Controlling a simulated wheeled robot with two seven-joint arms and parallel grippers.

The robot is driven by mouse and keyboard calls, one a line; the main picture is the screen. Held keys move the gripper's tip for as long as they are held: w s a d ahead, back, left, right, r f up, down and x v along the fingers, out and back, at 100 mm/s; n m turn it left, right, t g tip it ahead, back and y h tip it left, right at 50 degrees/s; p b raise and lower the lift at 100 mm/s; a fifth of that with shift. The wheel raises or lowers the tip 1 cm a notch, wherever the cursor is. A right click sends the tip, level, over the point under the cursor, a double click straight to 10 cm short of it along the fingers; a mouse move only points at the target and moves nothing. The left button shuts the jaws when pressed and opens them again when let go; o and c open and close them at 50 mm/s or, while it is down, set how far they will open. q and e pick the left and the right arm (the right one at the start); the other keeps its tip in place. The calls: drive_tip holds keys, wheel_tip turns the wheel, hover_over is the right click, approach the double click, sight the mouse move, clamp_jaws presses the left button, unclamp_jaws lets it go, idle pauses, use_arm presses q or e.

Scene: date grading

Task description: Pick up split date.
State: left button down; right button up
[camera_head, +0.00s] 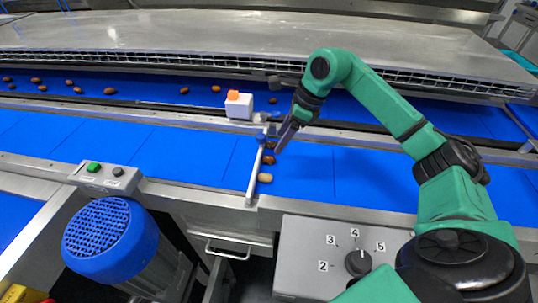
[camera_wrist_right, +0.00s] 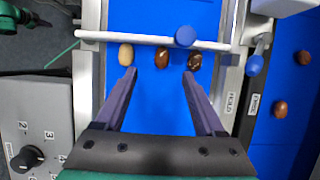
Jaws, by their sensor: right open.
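Three dates lie in a row on the blue belt against a white bar. In the right wrist view they are a pale tan date (camera_wrist_right: 126,54), a reddish-brown date (camera_wrist_right: 162,57) and a dark brown date (camera_wrist_right: 194,60) with a light mark on top, which looks like the split one. In the head view the pale date (camera_head: 265,178) is nearest and the reddish one (camera_head: 268,160) lies beyond it; the dark one is partly hidden by my gripper. My right gripper (camera_wrist_right: 158,73) is open and empty, its fingertips just short of the row. My left gripper is not in view.
The white bar (camera_head: 254,180) crosses the near belt, with a blue knob (camera_wrist_right: 186,37) on it. A white box with an orange top (camera_head: 238,105) stands beyond. Several dates lie on the far belt (camera_head: 150,95). A dial panel (camera_head: 330,255) is at the front.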

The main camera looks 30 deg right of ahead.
sight(269, 156)
drive_tip(key=p+x, duration=0.3)
drive_tip(key=x, duration=0.5)
drive_tip(key=shift+w+f, duration=0.25)
drive_tip(key=shift+f, duration=0.2)
drive_tip(key=c, duration=0.9)
